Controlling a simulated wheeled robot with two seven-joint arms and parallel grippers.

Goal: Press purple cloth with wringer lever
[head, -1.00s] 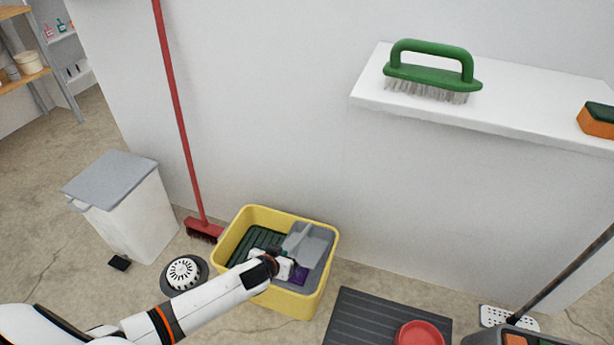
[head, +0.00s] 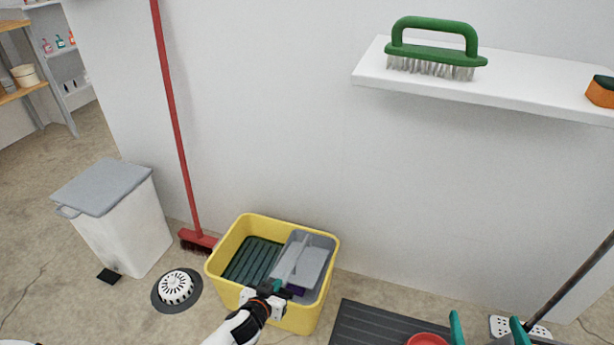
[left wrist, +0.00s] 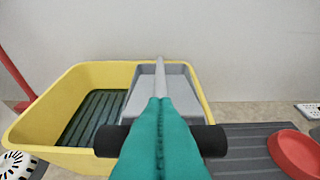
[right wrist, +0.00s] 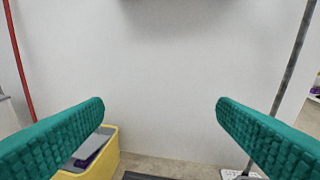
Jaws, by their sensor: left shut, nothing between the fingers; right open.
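The yellow bucket (head: 222,277) stands on the floor by the wall. Its right half holds a grey wringer (head: 322,241) with a flat press plate and a light grey lever (head: 291,262) slanting across it. The purple cloth (head: 296,290) shows as a small patch at the wringer's near end, mostly hidden; it also shows in the right wrist view (right wrist: 92,149). My left gripper (head: 277,287) is shut and empty at the bucket's near side, close to the lever's near end; contact is unclear. In the left wrist view, the lever (left wrist: 161,74) lies beyond its fingertips. My right gripper (head: 485,328) is open and empty, right of the bucket.
A dark ribbed mat (head: 375,327) with a red bowl (head: 427,340) lies right of the bucket. A red broom (head: 178,135), drain cover (head: 176,288) and white bin (head: 120,225) stand left. A shelf (head: 530,82) with a green brush (head: 437,58) juts from the wall above.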

